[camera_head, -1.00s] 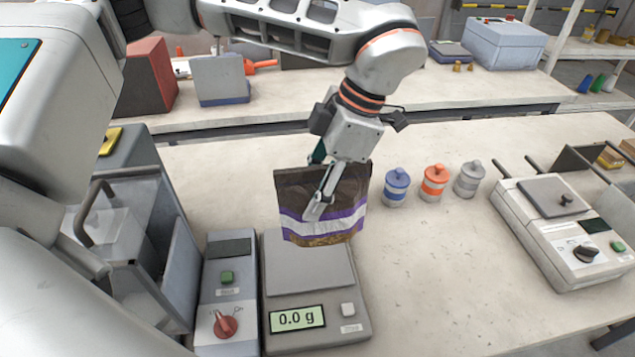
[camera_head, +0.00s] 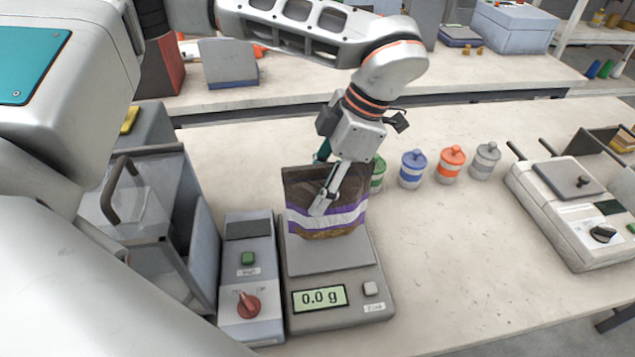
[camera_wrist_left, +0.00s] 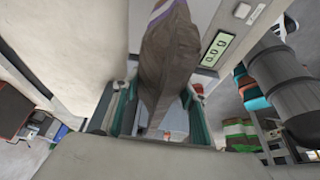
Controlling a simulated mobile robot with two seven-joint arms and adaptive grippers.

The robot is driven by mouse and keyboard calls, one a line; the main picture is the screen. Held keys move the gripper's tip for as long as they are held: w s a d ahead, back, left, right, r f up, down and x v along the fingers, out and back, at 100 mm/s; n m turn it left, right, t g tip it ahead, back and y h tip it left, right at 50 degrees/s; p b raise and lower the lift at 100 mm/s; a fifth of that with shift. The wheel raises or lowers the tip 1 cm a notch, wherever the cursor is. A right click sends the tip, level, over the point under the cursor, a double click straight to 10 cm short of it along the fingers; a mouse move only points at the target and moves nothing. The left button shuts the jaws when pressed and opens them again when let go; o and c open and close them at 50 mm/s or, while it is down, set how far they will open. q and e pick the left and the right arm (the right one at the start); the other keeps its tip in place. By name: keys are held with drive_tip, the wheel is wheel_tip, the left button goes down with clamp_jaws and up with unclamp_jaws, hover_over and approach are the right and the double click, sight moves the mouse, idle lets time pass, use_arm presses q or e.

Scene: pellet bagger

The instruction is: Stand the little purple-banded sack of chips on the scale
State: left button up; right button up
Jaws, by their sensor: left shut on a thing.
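The sack of chips (camera_head: 300,190) is dark brown with a purple and white band and a clear lower part showing its contents. My left gripper (camera_head: 321,203) is shut on its upper part and holds it upright, over the back of the scale (camera_head: 335,258). The scale's display reads 0.0 g; I cannot tell whether the sack's bottom touches the plate. In the left wrist view the sack (camera_wrist_left: 168,60) sits between the fingers of my left gripper (camera_wrist_left: 155,118), with the scale's display beside it. My right gripper is not in view.
A control box with a red knob (camera_head: 249,304) stands directly left of the scale. Several lidded jars, including a blue one (camera_head: 413,169), stand to the right behind it. A sealer-like machine (camera_head: 570,215) is at far right.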

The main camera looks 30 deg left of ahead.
use_arm(q)
drive_tip(key=shift+f+b, duration=0.3)
drive_tip(key=shift+f, duration=1)
drive_tip(key=o, duration=1.7)
drive_tip(key=shift+c, duration=0.2)
drive_tip(key=v, duration=1.2)
drive_tip(key=shift+s, duration=0.1)
